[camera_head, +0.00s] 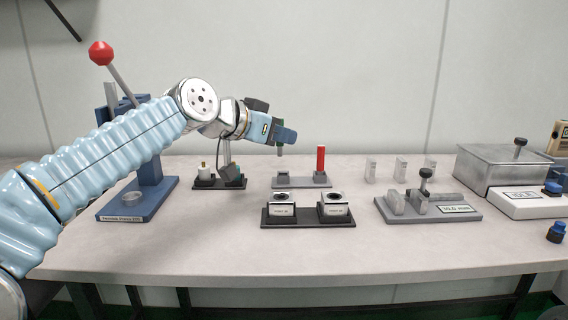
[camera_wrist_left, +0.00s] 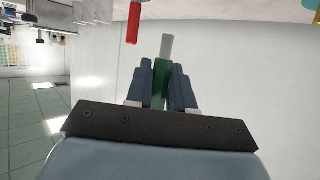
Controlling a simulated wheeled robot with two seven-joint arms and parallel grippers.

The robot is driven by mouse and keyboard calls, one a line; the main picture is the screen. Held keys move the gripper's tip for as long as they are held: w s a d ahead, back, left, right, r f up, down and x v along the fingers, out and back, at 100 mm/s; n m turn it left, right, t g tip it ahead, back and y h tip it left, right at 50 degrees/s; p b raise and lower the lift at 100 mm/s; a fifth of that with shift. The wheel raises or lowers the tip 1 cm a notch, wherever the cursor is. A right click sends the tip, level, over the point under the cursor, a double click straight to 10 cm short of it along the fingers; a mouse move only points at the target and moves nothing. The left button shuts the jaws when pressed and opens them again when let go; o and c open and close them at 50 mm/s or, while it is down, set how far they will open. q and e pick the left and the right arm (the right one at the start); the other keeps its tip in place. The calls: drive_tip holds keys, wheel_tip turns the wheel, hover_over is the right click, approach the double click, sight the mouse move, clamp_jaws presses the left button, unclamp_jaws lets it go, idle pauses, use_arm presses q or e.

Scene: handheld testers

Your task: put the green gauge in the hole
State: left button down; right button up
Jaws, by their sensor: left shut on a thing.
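My left gripper (camera_head: 284,137) is raised above the back middle of the table and shut on the green gauge. In the left wrist view the green gauge (camera_wrist_left: 161,85) sits between the two blue fingers (camera_wrist_left: 160,82), with its grey pin end (camera_wrist_left: 167,46) pointing away from the gripper. In the head view the gauge is mostly hidden by the fingers; a grey tip points down over the grey stand. Two metal blocks with dark round holes, a left one (camera_head: 281,208) and a right one (camera_head: 334,208), sit on a black base (camera_head: 308,223) in front. My right gripper is not in view.
A red gauge (camera_head: 320,160) stands upright on the grey stand (camera_head: 301,183). A blue lever press (camera_head: 142,203) is left. A small black fixture (camera_head: 206,184) stands beneath my left arm. A grey clamp fixture (camera_head: 428,211) and metal box (camera_head: 500,175) are right. The front table strip is clear.

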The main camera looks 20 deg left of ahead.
use_arm(q)
drive_tip(key=shift+w+f, duration=0.95)
drive_tip(key=shift+f, duration=0.25)
drive_tip(key=f, duration=0.1)
drive_tip(key=f+b, duration=0.2)
drive_tip(key=f, duration=0.1)
drive_tip(key=shift+w, duration=0.35)
drive_tip(key=shift+r, duration=0.1)
drive_tip(key=shift+f, duration=0.25)
drive_tip(key=c, duration=1)
unclamp_jaws()
drive_tip(key=shift+r, duration=0.1)
